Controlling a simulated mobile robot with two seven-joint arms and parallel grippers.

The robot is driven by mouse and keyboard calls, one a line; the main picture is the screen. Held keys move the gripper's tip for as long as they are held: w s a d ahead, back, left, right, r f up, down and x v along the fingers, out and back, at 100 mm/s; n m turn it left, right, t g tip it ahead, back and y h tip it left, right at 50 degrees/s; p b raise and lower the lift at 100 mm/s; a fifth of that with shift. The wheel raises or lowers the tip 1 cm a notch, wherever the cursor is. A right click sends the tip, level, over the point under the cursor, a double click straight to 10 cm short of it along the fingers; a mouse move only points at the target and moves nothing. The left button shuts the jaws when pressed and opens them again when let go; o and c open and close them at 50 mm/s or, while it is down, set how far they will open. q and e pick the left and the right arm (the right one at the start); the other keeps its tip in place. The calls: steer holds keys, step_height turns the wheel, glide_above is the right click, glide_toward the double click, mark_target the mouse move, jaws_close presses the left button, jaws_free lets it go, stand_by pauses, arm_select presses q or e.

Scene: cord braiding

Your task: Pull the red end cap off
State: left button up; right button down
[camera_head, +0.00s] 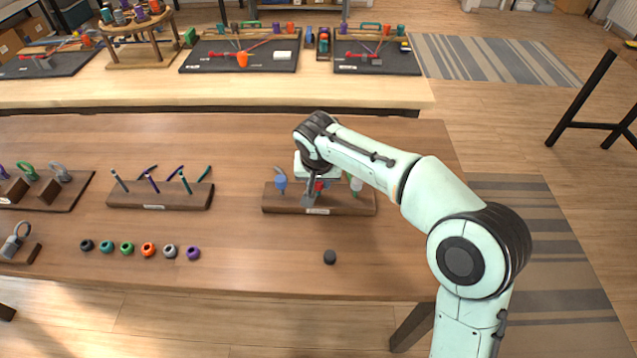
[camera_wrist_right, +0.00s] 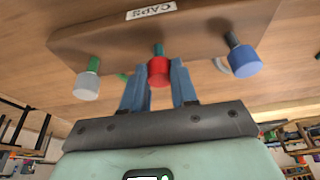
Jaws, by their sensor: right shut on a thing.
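The red end cap (camera_wrist_right: 158,72) sits on a teal cord end (camera_wrist_right: 158,48) that sticks out of the wooden caps rack (camera_wrist_right: 210,32). My right gripper (camera_wrist_right: 159,84) has a finger on each side of the cap and is shut on it. In the head view the red cap (camera_head: 320,186) shows only in part beside my right gripper (camera_head: 311,194), at the middle of the rack (camera_head: 345,206). A blue cap (camera_head: 281,183) is to its left there. A whitish cap (camera_head: 356,184) is to its right. My left gripper is out of view.
A black ring-like piece (camera_head: 330,257) lies in front of the rack. A rack of cord pieces (camera_head: 160,197) stands to the left, with a row of coloured rings (camera_head: 148,249) before it. The table front right of the rings is mostly clear.

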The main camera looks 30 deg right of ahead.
steer(key=shift+r+p, duration=2.4)
steer(key=shift+r, duration=0.5)
